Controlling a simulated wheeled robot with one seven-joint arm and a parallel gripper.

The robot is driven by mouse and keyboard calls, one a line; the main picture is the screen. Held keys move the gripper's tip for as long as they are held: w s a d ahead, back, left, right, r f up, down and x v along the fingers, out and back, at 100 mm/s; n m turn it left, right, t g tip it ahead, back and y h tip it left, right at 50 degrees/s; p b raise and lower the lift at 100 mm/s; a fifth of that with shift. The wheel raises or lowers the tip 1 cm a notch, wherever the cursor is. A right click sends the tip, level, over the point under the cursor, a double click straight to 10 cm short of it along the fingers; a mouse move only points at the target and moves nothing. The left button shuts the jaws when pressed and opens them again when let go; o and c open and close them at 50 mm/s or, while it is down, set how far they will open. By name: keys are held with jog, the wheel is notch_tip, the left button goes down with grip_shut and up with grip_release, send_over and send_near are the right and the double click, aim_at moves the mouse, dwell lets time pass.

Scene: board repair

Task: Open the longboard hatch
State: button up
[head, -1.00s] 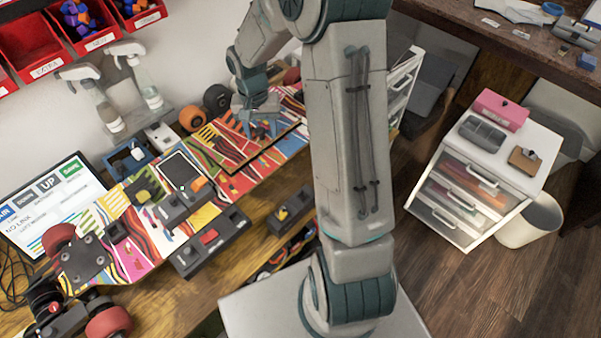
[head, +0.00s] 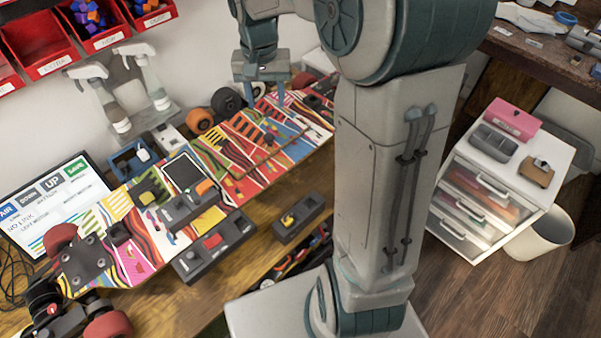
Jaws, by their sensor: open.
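The longboard (head: 128,262) lies upside down along the bench, its underside brightly patterned, with red wheels at the near left end. The hatch (head: 240,160) is a patterned panel on its far right half, with a dark lower edge and a small dark knob (head: 268,139). It looks seated flat on the board. My gripper (head: 264,100) points down with its fingers apart and empty. In the picture it is above the knob, near the hatch's back edge; the exact gap is hard to judge.
Dark modules (head: 213,247) with red and yellow parts sit beside the board, and another (head: 298,217) lies on the bench. A monitor (head: 60,205) stands at left. Spray bottles (head: 108,105) and orange wheels (head: 200,120) are behind. A white drawer unit (head: 500,190) stands at right.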

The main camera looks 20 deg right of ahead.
jog(key=s+f+n+t+b, duration=0.1)
jog(key=s+f+n+b, duration=0.1)
jog(key=s, duration=0.7)
jog(key=s+f+n+t+b, duration=0.1)
jog(key=s+f+n, duration=0.1)
jog(key=s, duration=0.8)
jog(key=shift+s+t+b, duration=0.15)
jog(key=shift+t+b, duration=0.15)
jog(key=shift+b, duration=0.1)
jog(key=shift+d+f, duration=0.1)
